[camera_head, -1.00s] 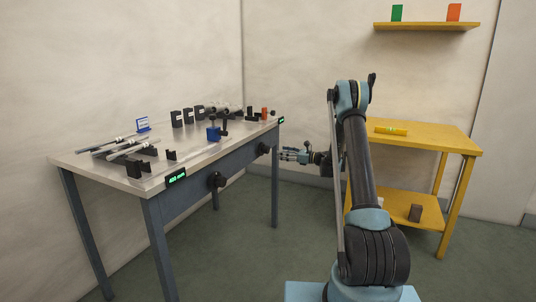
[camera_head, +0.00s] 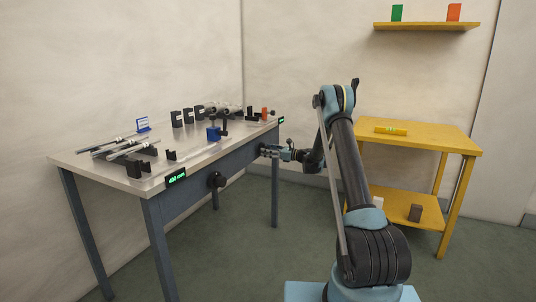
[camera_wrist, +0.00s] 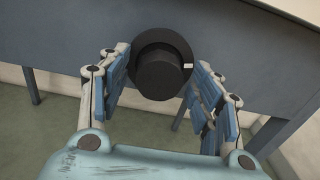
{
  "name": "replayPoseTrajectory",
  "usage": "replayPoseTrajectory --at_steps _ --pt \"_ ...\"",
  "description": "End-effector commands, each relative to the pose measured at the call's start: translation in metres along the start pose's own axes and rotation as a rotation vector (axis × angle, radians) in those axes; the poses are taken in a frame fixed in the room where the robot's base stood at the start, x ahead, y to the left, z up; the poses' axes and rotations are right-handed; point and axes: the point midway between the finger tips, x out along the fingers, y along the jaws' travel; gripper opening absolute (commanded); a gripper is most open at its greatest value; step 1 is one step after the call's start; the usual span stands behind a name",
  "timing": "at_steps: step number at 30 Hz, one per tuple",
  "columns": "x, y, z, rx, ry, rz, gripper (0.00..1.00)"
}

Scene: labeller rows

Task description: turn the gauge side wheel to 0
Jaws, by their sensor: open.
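A black side wheel (camera_wrist: 162,75) on the table's front side fills the middle of the wrist view, a round knob on a wider dark disc. A small white mark shows at the disc's right edge. My gripper (camera_head: 270,152) is open at this wheel, the farther of two on that side. In the wrist view, its blue-padded fingers stand left and right of the knob, with gaps to it. Whether this is the gauge side wheel I cannot tell from any label. The nearer wheel (camera_head: 217,181) stands apart from my gripper.
Green-lit displays sit near the table's front corner (camera_head: 176,177) and far corner (camera_head: 281,119); their readings are too small. Rods, black holders and a blue block (camera_head: 213,134) stand on the metal table (camera_head: 190,158). A yellow table (camera_head: 440,142) stands at right.

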Motion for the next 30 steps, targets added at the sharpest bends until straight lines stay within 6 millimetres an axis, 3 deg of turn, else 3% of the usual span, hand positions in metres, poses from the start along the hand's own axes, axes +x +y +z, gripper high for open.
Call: replayPoseTrajectory --at_steps 1,6,20,30 --pt "-0.0001 0.0000 0.0000 0.000 0.000 0.000 0.54" --pt "-0.0003 0.0000 0.0000 0.000 0.000 0.000 0.16" --pt "0.0009 -0.0008 0.0002 -0.063 0.000 -0.002 0.14" --pt "0.0000 -0.0021 0.0004 -0.316 0.000 -0.003 0.14"
